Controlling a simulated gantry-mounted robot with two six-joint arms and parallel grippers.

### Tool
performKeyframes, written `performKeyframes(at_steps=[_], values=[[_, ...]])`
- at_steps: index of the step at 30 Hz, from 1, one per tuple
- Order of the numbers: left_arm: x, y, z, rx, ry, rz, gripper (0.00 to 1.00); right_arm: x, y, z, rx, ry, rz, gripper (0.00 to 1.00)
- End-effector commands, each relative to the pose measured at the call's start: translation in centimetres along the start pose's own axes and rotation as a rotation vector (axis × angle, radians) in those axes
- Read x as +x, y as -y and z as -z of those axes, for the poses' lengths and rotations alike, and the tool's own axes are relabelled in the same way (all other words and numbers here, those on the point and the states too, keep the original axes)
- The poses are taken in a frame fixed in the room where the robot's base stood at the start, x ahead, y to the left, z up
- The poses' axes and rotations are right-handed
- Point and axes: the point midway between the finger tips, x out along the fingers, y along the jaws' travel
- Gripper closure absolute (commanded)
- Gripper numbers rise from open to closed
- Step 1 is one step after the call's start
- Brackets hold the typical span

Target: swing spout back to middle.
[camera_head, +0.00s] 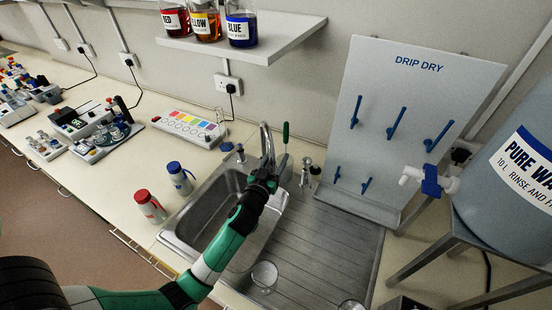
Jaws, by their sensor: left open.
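The metal spout (265,138) rises at the back edge of the steel sink (207,212), near the picture's middle. My left arm reaches up across the sink from the lower left. My left gripper (266,176) is open at the lower part of the spout. I cannot tell whether its fingers touch the spout. The gripper and wrist hide part of the spout and part of the basin. My right gripper is not in view.
A green-handled tool (285,132) stands close right of the spout, with a small metal tap (306,170) beyond it. Red (150,206) and blue-topped (181,178) bottles stand left of the sink. Glasses (264,275) stand on the drainboard (325,240). A drip-dry board (405,120) rises behind.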

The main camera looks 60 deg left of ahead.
Motion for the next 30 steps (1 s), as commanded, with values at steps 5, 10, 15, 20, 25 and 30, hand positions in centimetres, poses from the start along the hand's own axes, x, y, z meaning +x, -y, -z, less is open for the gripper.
performKeyframes(at_steps=[5, 10, 15, 20, 25, 30], values=[[-0.04, -0.01, -0.01, 0.000, 0.000, 0.000, 0.61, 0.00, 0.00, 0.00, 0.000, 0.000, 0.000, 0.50], [-0.05, -0.02, -0.01, 0.000, 0.000, 0.000, 0.92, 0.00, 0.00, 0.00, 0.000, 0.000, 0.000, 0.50], [-0.06, -0.02, -0.01, 0.000, 0.000, 0.000, 1.00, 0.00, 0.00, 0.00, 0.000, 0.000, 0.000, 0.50], [-0.07, -0.02, -0.01, 0.000, 0.000, 0.000, 1.00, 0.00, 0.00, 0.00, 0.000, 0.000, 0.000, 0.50], [-0.07, -0.02, -0.01, 0.000, 0.000, 0.000, 1.00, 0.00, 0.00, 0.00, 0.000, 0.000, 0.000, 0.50], [-0.07, -0.03, -0.01, 0.000, 0.000, -0.001, 1.00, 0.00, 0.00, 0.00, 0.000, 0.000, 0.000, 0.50]])
